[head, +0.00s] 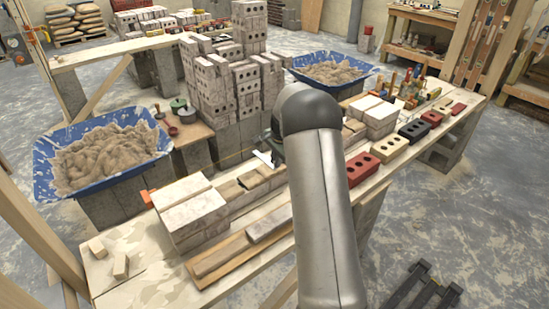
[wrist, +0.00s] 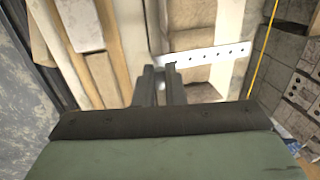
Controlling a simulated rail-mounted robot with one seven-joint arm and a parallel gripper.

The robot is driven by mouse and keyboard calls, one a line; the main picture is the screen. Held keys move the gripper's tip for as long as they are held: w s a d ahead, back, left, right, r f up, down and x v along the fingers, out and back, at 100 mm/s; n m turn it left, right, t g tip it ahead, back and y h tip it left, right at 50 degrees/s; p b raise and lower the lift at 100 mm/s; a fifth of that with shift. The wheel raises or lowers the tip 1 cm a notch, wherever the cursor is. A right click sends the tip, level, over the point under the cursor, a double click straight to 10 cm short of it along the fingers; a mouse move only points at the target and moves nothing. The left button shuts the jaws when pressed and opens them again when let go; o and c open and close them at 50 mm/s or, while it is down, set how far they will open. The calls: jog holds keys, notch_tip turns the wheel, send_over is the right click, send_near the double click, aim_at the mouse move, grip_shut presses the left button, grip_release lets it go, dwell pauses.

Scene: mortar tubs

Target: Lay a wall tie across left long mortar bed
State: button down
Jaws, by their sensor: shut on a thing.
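My gripper (wrist: 160,70) is shut on a white metal wall tie (wrist: 212,55), a flat strip with a row of holes. The strip extends to the right from the fingertips in the wrist view, over pale brown mortar (wrist: 190,14) on the low wall. Whether it touches the mortar I cannot tell. In the head view the wall tie (head: 263,158) shows as a small white piece left of my arm, above the low wall between the brick stacks. Brown mortar patches (head: 228,189) lie on that wall. My arm hides part of the wall, and which bed is the left long one is unclear.
A yellow string line (wrist: 263,50) runs along the wall's far side. Pale block stacks (head: 190,208) and (head: 375,115) stand at either end. Wooden battens (head: 220,257) lie on the near side. Blue mortar tubs (head: 60,190) and (head: 345,87) stand behind.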

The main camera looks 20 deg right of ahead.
jog(key=s+b+x, duration=0.1)
jog(key=b+x, duration=0.2)
jog(key=x, duration=0.3)
jog(key=shift+s+f+b, duration=0.1)
jog(key=shift+f+b, duration=0.05)
jog(key=shift+b, duration=0.2)
dwell(0.4)
jog(key=c, duration=1.4)
grip_release()
jog(key=shift+c, duration=0.2)
jog(key=a+v, duration=0.1)
jog(key=v, duration=1.6)
jog(key=shift+d+r, duration=0.25)
jog(key=shift+d, duration=0.15)
